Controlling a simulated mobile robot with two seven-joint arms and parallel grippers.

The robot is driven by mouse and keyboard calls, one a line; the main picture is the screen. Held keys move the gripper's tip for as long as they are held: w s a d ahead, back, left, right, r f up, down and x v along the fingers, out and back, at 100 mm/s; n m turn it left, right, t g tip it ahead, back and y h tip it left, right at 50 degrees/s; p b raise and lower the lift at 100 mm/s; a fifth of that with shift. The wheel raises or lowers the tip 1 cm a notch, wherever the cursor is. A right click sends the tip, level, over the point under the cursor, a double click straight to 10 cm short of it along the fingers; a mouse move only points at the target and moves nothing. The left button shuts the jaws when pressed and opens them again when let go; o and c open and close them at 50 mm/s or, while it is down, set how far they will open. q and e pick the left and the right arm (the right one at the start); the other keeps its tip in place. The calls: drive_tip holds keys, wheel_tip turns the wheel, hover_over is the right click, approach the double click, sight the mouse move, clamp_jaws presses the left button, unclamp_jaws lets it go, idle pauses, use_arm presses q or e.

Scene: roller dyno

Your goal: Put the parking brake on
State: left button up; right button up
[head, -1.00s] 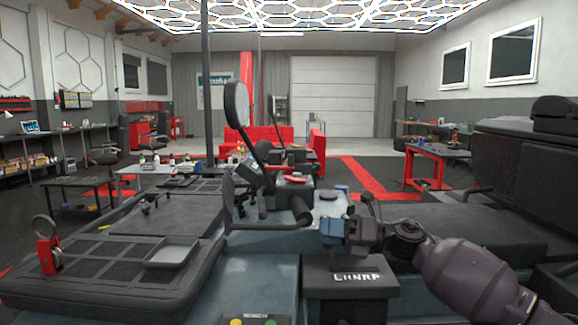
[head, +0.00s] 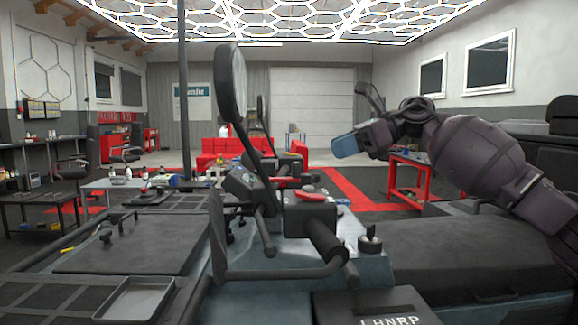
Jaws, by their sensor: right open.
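A handlebar control assembly stands in the middle of the head view, with a black grip (head: 326,240) on its right end. A red lever or switch (head: 312,196) sits on top of the black control housing beside the grip. I cannot tell for sure which part is the parking brake. A black knob (head: 370,238) stands on the blue bodywork right of the grip. My right gripper (head: 340,148) has blue fingertips, is open and appears empty. It is in the air above and right of the red lever, apart from the controls. My left gripper is not in view.
A black box marked LHNRP (head: 390,308) is at the bottom, partly cut off. A round mirror (head: 231,84) rises left of the handlebar on a thin stalk. A black guard bar (head: 275,272) curves before the grip. A grey tray (head: 135,300) lies at lower left.

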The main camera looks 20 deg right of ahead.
sight(296, 166)
drive_tip(key=b+x, duration=0.1)
drive_tip(key=x, duration=0.9)
drive_tip(key=shift+a+f, duration=0.15)
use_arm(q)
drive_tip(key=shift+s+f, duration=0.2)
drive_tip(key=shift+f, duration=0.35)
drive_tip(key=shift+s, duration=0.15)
